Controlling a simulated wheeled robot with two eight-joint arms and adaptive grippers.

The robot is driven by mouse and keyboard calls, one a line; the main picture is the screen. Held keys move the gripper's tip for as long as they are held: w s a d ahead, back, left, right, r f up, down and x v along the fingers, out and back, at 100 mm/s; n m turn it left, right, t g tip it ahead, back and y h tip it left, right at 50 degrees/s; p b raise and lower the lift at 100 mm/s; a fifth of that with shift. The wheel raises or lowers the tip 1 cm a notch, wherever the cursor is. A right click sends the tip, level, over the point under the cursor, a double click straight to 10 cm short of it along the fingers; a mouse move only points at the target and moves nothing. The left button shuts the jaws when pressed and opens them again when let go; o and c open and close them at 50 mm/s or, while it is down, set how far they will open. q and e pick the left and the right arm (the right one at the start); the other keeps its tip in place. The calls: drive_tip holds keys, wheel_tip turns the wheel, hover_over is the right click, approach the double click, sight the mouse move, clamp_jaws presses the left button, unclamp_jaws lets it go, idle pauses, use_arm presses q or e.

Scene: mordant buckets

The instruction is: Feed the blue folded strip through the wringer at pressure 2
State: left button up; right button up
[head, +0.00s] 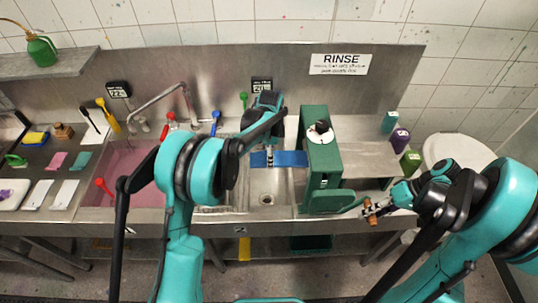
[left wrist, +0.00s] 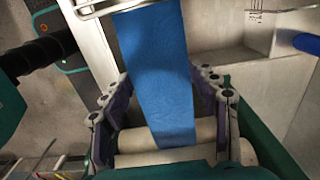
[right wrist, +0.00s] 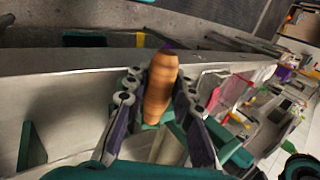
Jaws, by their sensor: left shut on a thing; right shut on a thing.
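The green wringer (head: 322,165) stands right of the sink. A dark knob on a white dial (head: 320,128) is on its top; its setting is too small to read. The blue folded strip (head: 292,159) lies flat across the sink side and reaches the wringer. My left gripper (head: 268,157) is shut on the strip. In the left wrist view the strip (left wrist: 152,65) runs between my fingers to the pale rollers (left wrist: 185,135). My right gripper (head: 377,208) is shut on the wringer's wooden crank handle (right wrist: 160,85), low at the wringer's front right.
A pink-filled basin (head: 125,165) with a tap lies left of the sink (head: 267,190). Several small bottles (head: 400,138) and a white round tub (head: 455,150) are at the right. Cloths, brushes and tools lie on the left counter.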

use_arm(q)
drive_tip(key=shift+d, duration=0.45)
drive_tip(key=shift+c, duration=0.2)
use_arm(e)
drive_tip(key=shift+d+f, duration=0.45)
drive_tip(key=shift+d, duration=0.2)
use_arm(q)
drive_tip(key=shift+s+d, duration=0.1)
drive_tip(key=shift+d, duration=0.35)
use_arm(e)
drive_tip(key=shift+a, duration=0.15)
drive_tip(key=shift+d+f, duration=0.55)
drive_tip(key=shift+d, duration=0.1)
